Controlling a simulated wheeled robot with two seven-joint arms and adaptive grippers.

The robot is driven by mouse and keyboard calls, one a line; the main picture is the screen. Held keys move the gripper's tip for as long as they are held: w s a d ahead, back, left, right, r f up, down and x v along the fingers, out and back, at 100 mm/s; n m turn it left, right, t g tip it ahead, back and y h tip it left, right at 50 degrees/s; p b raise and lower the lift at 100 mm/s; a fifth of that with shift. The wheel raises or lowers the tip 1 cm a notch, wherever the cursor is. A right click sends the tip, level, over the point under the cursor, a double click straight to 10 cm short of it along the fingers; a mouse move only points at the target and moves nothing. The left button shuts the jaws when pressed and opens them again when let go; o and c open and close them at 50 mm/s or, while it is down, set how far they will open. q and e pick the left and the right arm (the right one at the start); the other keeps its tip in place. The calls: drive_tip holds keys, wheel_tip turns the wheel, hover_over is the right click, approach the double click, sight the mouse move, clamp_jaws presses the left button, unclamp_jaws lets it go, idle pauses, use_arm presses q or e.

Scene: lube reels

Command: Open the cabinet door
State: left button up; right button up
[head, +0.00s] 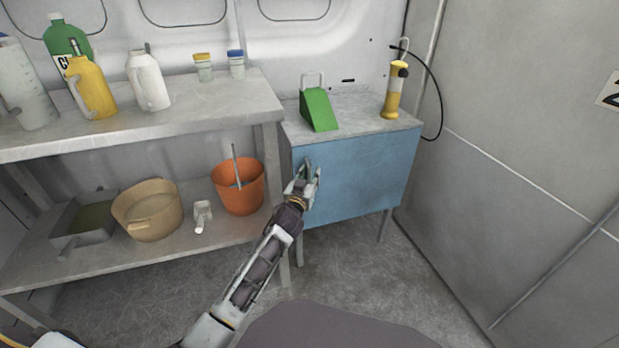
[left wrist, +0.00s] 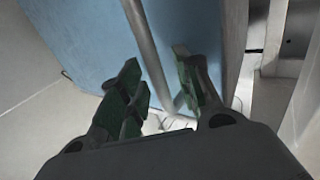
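The blue cabinet (head: 362,178) stands on legs against the back wall with its door closed. It also shows in the left wrist view (left wrist: 90,35), with a grey vertical bar handle (left wrist: 147,50) on its face. My left gripper (head: 305,174) is at the left edge of the cabinet front. In the left wrist view the left gripper (left wrist: 158,82) has its dark green fingertips apart, one on each side of the handle. Gaps show between the bar and the fingers. In the head view the gripper hides most of the handle. My right gripper is out of view.
A shelf unit (head: 230,98) with bottles, jars, an orange bucket (head: 238,187) and a tan tub (head: 148,208) is close on the left. Floor before the cabinet is clear.

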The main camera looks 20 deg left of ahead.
use_arm(q)
drive_tip(key=shift+c, duration=0.3)
clamp_jaws()
idle(0.4)
